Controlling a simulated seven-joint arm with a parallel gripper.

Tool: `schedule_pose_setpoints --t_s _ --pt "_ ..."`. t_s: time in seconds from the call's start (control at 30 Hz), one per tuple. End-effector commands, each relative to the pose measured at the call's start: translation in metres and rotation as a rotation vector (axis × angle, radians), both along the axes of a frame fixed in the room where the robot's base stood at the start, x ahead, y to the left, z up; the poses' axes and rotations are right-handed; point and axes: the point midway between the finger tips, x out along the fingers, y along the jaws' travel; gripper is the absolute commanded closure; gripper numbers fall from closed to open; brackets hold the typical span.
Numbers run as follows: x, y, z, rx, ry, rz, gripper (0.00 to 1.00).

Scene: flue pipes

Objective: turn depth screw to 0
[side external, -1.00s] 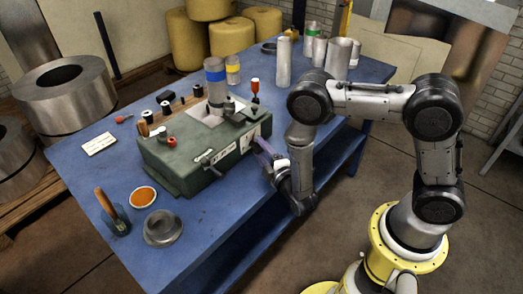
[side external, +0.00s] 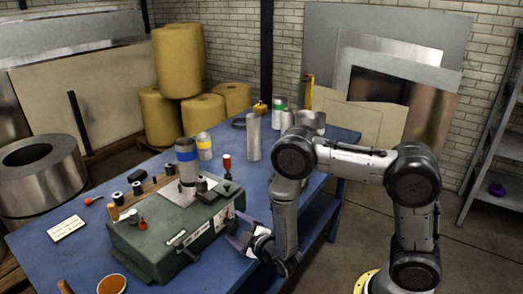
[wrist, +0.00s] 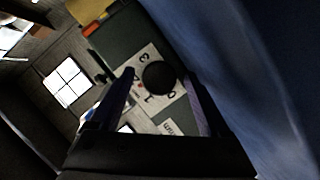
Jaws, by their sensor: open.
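The depth screw's black round knob (wrist: 160,78) sits on a white dial plate (wrist: 147,90) in the wrist view. Dial digits 0, 1 and 3 show around it, with a small red mark at the left. I cannot tell which digit the knob points to. My gripper (wrist: 159,76) is open, its two dark purple fingers on either side of the knob; contact is not clear. In the side external view my gripper (side external: 236,229) is at the right end of the green machine (side external: 165,235). The knob is hidden there.
The machine stands on a blue table (side external: 35,245). Spools, a white card (side external: 66,228) and an orange-filled dish (side external: 112,285) are nearby. Metal cylinders (side external: 254,137) stand farther back.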

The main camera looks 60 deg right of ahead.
Motion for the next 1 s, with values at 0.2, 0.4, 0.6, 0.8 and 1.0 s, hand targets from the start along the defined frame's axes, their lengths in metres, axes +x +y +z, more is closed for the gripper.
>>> schedule_pose_setpoints --t_s 0.2,0.4,0.6,0.8,1.0 --pt "0.000 -0.003 0.002 0.255 -0.003 -0.005 0.19" --pt "0.000 -0.005 0.003 0.481 -0.002 -0.007 0.19" --pt "0.000 -0.006 0.003 0.704 -0.001 -0.007 0.19" --pt "-0.014 -0.005 0.009 0.844 -0.001 -0.003 0.19" --pt "-0.048 -0.005 0.023 0.843 -0.002 -0.004 0.19"
